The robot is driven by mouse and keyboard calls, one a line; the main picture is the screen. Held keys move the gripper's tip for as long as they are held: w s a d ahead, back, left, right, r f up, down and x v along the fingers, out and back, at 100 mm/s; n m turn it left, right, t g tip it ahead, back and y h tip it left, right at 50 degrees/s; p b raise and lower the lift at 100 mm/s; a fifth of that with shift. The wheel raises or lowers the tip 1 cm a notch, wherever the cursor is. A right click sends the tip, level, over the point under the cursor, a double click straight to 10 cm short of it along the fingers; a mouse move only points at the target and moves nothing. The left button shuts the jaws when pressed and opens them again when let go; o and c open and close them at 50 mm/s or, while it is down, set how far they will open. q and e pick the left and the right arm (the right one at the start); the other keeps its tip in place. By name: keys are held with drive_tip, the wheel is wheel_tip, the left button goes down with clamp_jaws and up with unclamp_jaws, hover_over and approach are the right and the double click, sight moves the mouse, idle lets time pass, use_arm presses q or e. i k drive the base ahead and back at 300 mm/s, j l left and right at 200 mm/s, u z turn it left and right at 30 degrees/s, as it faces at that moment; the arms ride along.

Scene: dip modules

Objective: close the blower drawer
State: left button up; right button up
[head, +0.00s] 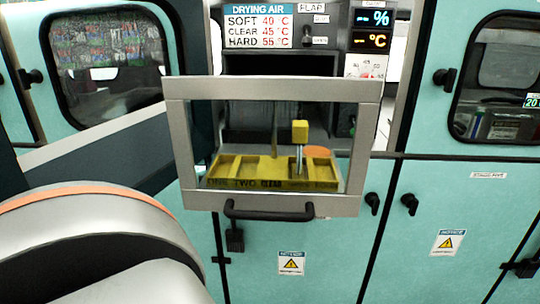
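The blower drawer's grey-framed front (369,150) with a clear window stands out in front of the cabinet opening, so the drawer looks pulled open. A dark bar handle (268,214) runs along its lower edge. Through the window I see a yellow tray (232,184) with several compartments and dark lettering. A yellow block on metal prongs (300,132) stands at the tray's right part. Neither gripper is in the head view; only a large rounded part of my arm shows at the lower left, apart from the drawer front.
Above the opening are a drying air sign (257,26), a flap knob (307,33) and a display (371,28). Teal cabinet panels (330,250) with dark latches surround the drawer. A windowed teal door (105,60) is at the upper left.

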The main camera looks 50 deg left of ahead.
sight(299, 207)
drive_tip(key=u, duration=1.6)
